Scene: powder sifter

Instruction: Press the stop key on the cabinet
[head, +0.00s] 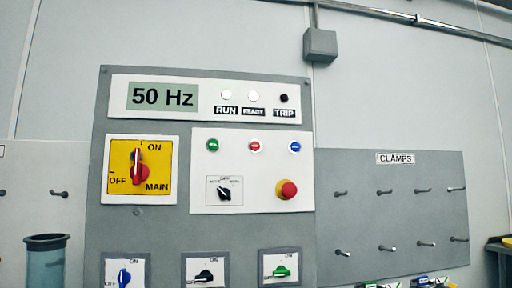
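The grey cabinet (180,225) stands upright on the wall, in the middle of the head view. Its white key panel (250,170) carries a row of three small round keys: a green key (212,146) on the left, a red key (256,146) in the middle and a blue key (295,146) on the right. The print on the keys is too small to read. Below the row sit a black selector knob (224,193) and a red mushroom button (287,189) on a yellow base. Neither gripper is in view.
The display (163,97) reads 50 Hz. The RUN lamp (227,95) and READY lamp (253,96) are bright; the TRIP lamp (284,98) is dark. The main switch (139,168) points up to ON. A pegboard (400,215) marked CLAMPS is at right, a dark-rimmed container (45,262) at lower left.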

